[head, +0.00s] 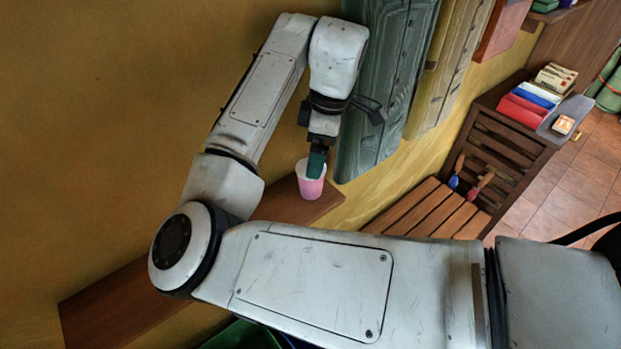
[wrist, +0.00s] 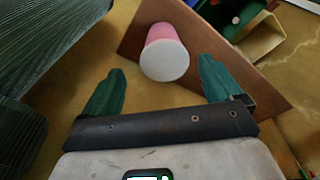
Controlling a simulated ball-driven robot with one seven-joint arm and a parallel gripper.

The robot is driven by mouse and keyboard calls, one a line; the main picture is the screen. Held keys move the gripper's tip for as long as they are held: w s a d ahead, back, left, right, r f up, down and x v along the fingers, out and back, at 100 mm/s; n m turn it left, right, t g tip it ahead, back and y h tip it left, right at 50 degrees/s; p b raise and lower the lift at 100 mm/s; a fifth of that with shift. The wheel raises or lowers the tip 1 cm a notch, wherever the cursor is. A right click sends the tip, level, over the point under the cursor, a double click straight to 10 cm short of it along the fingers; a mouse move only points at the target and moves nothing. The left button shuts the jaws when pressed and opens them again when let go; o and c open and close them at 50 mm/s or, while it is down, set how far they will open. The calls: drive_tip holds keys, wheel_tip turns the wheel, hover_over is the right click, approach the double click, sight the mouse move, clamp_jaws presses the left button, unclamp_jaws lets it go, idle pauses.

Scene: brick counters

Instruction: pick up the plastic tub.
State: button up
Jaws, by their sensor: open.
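The plastic tub (head: 311,184) is pink with a white top and stands on a wooden wall shelf (head: 285,207). In the wrist view the tub (wrist: 164,54) shows its round white end towards the camera, with its pink side beyond. My gripper (head: 317,164) has green fingers and is at the tub's top in the head view, overlapping its rim. In the wrist view the fingers are spread apart, with the tub between and a little beyond their tips. Nothing is held. Whether a finger touches the tub cannot be told.
Green shutter-like panels (head: 385,80) hang on the wall close right of my gripper. A slatted wooden bench (head: 430,210) stands to the right, with books (head: 530,100) on a wooden unit behind. My own arm hides part of the shelf.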

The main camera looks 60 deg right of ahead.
sight(310, 190)
drive_tip(key=f, duration=0.2)
drive_tip(key=a+f+p, duration=0.1)
drive_tip(key=f, duration=0.1)
drive_tip(key=shift+w, duration=0.4)
drive_tip(key=shift+f, duration=0.45)
drive_tip(key=c, duration=1)
drive_tip(key=shift+o, duration=0.2)
drive_tip(key=shift+r, duration=0.2)
